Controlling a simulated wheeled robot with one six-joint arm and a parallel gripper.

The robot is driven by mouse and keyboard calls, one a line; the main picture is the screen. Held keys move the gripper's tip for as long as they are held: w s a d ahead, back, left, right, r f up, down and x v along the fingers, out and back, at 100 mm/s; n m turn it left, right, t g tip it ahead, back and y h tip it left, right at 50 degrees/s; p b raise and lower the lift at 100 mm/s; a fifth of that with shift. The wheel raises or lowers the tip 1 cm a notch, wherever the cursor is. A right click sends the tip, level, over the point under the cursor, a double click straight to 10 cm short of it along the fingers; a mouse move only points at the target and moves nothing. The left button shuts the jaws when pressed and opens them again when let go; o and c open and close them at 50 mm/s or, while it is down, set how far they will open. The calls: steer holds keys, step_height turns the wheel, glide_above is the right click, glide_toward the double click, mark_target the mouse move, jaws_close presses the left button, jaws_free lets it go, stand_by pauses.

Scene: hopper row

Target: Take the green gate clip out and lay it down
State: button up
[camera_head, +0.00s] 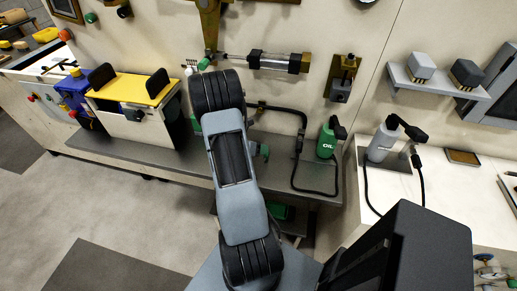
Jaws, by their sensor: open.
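I cannot make out for sure which green part is the gate clip. A small green piece (203,64) sits at the left end of the rod of a wall-mounted cylinder (272,62). Another green part (262,151) shows just right of my arm, low against the wall, partly hidden. My arm reaches up the middle of the view toward the wall. My gripper does not show; the arm's upper joint hides what lies behind it.
A yellow-topped white box (132,88) stands left on the grey ledge (185,160). A green oil can (326,141) stands right of my arm, beside a black hose (303,120). A grey device (382,142) with cables stands on the white counter. Open floor lies at lower left.

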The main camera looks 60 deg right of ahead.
steer(key=v, duration=1.4)
steer(key=shift+b, duration=0.45)
steer(key=shift+s, duration=0.1)
